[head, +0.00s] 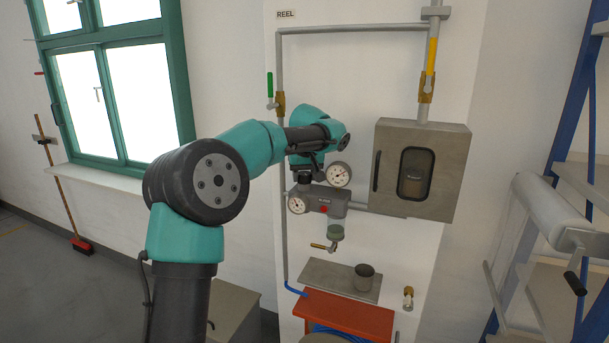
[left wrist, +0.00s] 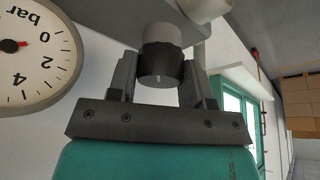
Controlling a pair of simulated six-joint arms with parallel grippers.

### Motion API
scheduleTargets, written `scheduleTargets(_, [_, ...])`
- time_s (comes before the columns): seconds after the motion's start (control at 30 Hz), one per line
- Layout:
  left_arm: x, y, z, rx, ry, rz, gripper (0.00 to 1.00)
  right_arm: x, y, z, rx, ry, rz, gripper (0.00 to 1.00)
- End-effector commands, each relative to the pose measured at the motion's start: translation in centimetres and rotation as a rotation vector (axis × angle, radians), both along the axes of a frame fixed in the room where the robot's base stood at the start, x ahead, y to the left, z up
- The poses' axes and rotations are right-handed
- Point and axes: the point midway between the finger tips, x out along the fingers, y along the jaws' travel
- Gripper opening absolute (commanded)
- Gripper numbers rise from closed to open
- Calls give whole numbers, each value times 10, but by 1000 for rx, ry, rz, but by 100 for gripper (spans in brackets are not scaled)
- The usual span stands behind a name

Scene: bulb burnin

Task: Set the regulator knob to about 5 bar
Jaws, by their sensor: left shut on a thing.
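The regulator (head: 332,206) is a grey body on the wall panel, with one round gauge (head: 339,174) above right and a smaller one (head: 297,204) at its left. My left gripper (head: 304,178) reaches down to its top left, where the arm hides most of the knob. In the left wrist view the knob (left wrist: 160,55) is a grey cylinder with a black band and a white mark. My left gripper (left wrist: 162,78) is shut on it, a finger on each side. My right gripper is out of view.
A grey box with a dark window (head: 415,170) hangs right of the regulator. Pipes with a green-handled valve (head: 270,85) run beside it. Below are a small tap (head: 325,246), a shelf with a cup (head: 364,277) and a red cabinet top (head: 345,316).

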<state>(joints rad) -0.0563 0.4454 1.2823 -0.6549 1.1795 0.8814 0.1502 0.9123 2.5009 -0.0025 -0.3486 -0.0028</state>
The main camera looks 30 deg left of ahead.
Motion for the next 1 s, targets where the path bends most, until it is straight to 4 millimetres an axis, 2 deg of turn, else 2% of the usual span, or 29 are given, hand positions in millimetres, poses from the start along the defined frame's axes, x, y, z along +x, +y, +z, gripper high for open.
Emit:
scheduleTargets(0.7, [-1,2,0,-1,-2,-449,22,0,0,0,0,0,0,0])
scheduleTargets(1.0, [-1,2,1,0,-2,-542,22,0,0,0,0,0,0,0])
